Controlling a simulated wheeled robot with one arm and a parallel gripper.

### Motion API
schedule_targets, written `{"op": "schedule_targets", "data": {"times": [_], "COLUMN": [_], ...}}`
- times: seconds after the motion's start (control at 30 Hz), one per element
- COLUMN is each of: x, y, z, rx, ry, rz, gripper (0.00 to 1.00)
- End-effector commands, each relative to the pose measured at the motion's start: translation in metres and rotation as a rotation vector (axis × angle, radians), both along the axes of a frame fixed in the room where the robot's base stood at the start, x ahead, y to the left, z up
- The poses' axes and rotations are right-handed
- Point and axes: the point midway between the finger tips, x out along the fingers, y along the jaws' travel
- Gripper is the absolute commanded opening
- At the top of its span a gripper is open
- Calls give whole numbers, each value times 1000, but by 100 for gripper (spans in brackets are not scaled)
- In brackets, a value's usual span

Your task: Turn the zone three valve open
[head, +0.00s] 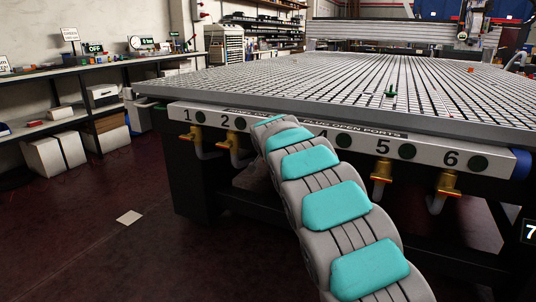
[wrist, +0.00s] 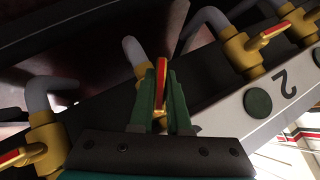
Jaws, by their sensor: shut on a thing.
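In the wrist view, my gripper (wrist: 161,85) has its two green fingers on either side of the red and yellow handle (wrist: 162,69) of the zone three valve, shut on it. The yellow valve body (wrist: 141,72) shows just left of the fingers, with a grey pipe behind it. The held handle points up the picture, at a different angle from the neighbouring handles, which lie slanted along the rail. In the head view, my arm hides the number 3, its valve and my gripper.
The zone two valve (wrist: 246,52) stands to the right of my gripper and another valve (wrist: 43,145) to the left, both close. The numbered rail (head: 360,141) runs under the edge of the gridded table (head: 437,128). A shelf with an OFF sign (head: 94,48) stands at the left.

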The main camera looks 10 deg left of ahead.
Motion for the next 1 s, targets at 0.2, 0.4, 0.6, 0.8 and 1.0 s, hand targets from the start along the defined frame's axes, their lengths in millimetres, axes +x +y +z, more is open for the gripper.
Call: {"op": "schedule_targets", "data": {"times": [0.2, 0.4, 0.6, 0.8, 1.0], "x": [2, 1, 1, 1, 1], "y": [0, 1, 0, -1, -1], "z": [1, 3, 2, 1, 1], "rx": [-186, -320, -414, -479, -512], "ry": [68, 117, 153, 176, 186], "rz": [1, 1, -1, -1, 0], "gripper": [0, 0, 0, 0, 0]}}
